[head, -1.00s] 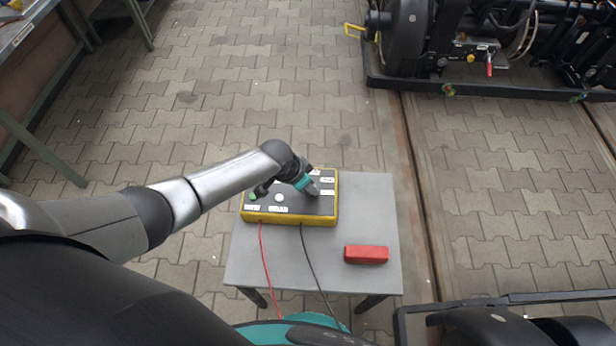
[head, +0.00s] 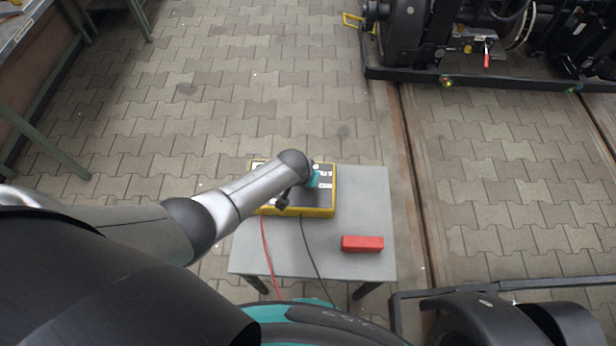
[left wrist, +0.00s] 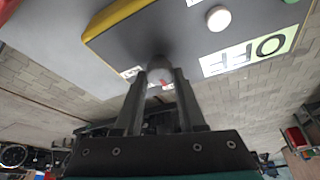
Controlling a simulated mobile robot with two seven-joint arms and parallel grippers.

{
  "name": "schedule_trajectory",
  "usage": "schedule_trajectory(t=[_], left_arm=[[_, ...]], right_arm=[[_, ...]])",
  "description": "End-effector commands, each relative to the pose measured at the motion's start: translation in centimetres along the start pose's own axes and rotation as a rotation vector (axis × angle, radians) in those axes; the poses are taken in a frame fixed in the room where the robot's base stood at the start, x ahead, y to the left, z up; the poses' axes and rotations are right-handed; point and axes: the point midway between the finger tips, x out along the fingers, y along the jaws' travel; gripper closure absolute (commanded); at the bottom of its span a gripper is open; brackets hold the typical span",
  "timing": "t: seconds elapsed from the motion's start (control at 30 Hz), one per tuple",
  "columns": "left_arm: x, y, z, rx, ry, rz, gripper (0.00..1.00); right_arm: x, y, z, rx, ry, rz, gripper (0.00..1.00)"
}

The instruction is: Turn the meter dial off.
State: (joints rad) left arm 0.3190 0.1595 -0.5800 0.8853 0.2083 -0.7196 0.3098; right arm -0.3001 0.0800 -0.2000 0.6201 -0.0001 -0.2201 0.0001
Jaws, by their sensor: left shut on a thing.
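The meter (head: 327,208) is a yellow-edged box with a dark top panel on a small grey table; my left arm covers much of it in the head view. In the left wrist view, its grey dial (left wrist: 158,64) stands on the dark panel between the fingertips of my left gripper (left wrist: 160,78), which is shut on it. A red mark shows on the dial between the fingers.
A red block (head: 362,244) lies on the table (head: 310,262) in front of the meter. A red lead (head: 268,250) and a black lead (head: 311,258) run off the table's near edge. A bogie (head: 480,45) stands at the upper right; a workbench (head: 30,35) is at the upper left.

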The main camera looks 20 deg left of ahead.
Motion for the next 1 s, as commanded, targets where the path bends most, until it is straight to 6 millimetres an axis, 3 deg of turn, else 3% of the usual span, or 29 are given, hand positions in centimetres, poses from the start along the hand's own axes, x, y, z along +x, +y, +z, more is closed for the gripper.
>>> schedule_trajectory(t=[0.27, 0.3, 0.53, 0.83, 1.0], left_arm=[[0.1, 0.0, 0.3, -0.005, -0.007, 0.001, 1.0], [0.1, 0.0, 0.3, -0.005, -0.007, 0.001, 0.58], [0.1, 0.0, 0.2, -0.003, -0.003, 0.001, 0.32], [-0.1, 0.0, 0.1, -0.002, -0.001, 0.001, 0.31], [-1.4, 0.0, 0.0, -0.002, 0.0, 0.002, 0.31]], right_arm=[[0.0, 0.0, 0.0, 0.0, 0.0, 0.0, 1.0], [0.0, 0.0, 0.0, 0.0, 0.0, 0.0, 1.0], [0.0, 0.0, 0.0, 0.0, 0.0, 0.0, 1.0], [-0.1, 0.0, 0.0, 0.0, 0.0, 0.0, 1.0], [-1.1, 0.0, -0.1, 0.0, 0.0, 0.0, 1.0]])
